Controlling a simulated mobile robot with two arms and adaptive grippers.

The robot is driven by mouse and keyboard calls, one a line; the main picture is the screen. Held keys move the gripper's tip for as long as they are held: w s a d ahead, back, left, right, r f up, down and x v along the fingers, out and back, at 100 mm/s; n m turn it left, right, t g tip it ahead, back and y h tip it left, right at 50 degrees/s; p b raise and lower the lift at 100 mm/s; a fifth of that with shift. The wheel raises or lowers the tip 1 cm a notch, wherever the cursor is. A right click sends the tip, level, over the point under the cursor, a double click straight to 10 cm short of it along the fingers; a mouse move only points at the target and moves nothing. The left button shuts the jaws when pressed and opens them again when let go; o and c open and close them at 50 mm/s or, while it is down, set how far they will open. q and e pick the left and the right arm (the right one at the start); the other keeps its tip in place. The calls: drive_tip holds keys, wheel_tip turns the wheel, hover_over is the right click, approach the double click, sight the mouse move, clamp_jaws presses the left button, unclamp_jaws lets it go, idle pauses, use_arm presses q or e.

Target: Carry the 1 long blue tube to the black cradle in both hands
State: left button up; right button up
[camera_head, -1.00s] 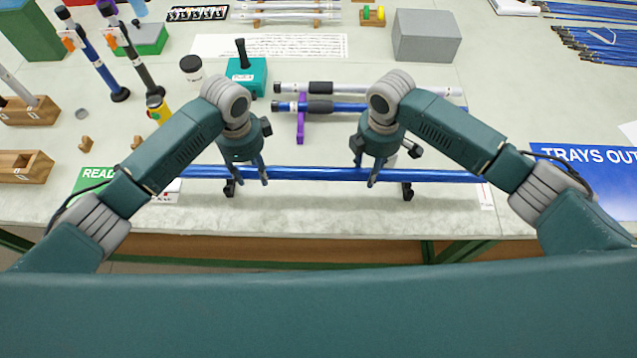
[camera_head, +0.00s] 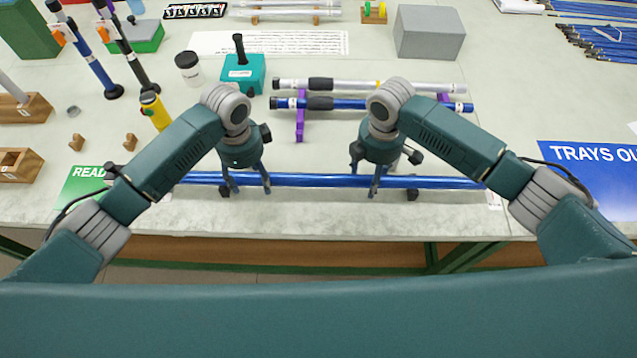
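The long blue tube (camera_head: 315,181) runs level from left to right near the table's front edge. The black cradle shows as two small black supports, left (camera_head: 224,191) and right (camera_head: 412,195), partly hidden under the tube. I cannot tell whether the tube rests fully in them. My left gripper (camera_head: 248,184) is around the tube just right of the left support, its fingers against it. My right gripper (camera_head: 367,184) is around it just left of the right support. Both appear shut on the tube; their far sides are hidden.
Behind the tube, a white tube (camera_head: 365,85) and a shorter blue tube (camera_head: 350,104) lie on purple stands (camera_head: 300,125). A blue sign (camera_head: 590,175) lies right. The front strip is clear.

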drive_tip(key=shift+r, duration=0.1)
use_arm(q)
wheel_tip(320, 180, up, 12)
use_arm(e)
wheel_tip(320, 180, up, 12)
idle(0.8)
